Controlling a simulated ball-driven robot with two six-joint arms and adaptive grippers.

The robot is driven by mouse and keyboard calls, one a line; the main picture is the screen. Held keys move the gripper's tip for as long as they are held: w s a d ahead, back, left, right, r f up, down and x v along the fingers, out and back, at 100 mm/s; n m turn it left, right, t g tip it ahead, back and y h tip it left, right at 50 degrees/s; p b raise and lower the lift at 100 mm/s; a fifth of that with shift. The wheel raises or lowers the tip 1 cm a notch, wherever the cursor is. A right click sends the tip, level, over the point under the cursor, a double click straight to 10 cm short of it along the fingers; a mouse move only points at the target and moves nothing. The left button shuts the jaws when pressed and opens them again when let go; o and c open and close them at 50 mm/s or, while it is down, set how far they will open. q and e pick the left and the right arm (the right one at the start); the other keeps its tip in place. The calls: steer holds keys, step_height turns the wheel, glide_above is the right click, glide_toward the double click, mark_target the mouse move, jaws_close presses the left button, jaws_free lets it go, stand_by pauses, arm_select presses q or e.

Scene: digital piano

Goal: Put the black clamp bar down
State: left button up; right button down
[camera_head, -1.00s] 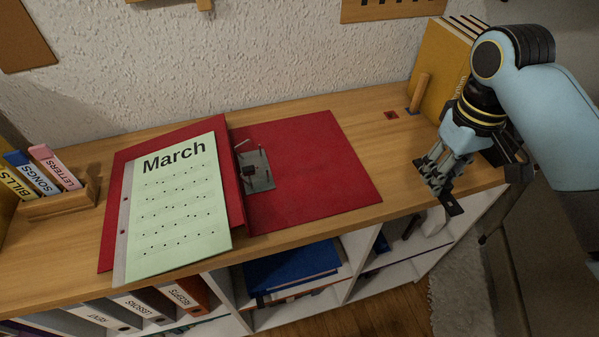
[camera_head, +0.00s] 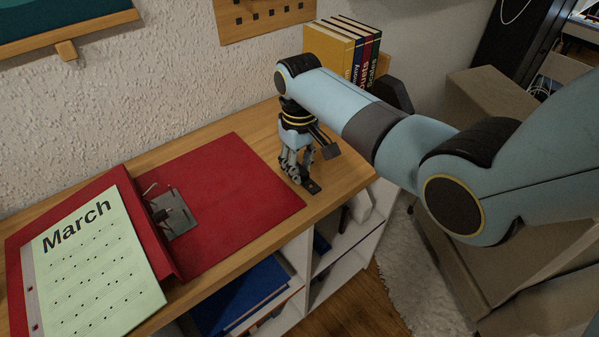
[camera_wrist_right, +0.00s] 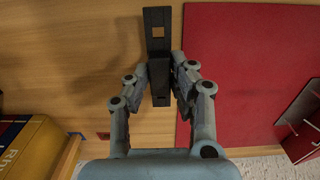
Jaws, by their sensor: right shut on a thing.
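My right gripper (camera_head: 298,172) is shut on the black clamp bar (camera_head: 312,187), just to the right of the open red binder (camera_head: 240,185). The bar is low over the wooden top; I cannot tell whether it touches. My left gripper is out of view.
The binder's metal mechanism (camera_head: 174,214) and a green March sheet (camera_head: 85,262) lie to the left. Upright books (camera_head: 335,48) stand at the back right. Bare wood (camera_wrist_right: 60,50) shows beside the bar. The top's front edge is close.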

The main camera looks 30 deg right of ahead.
mark_target(300, 168)
steer(key=shift+f, duration=1.05)
steer(key=shift+f, duration=0.15)
steer(key=c, duration=1.2)
jaws_free()
steer(key=shift+o, duration=0.2)
steer(key=shift+r, duration=0.6)
step_height(300, 168, up, 11)
steer(key=shift+p, duration=0.3)
steer(key=shift+r, duration=0.1)
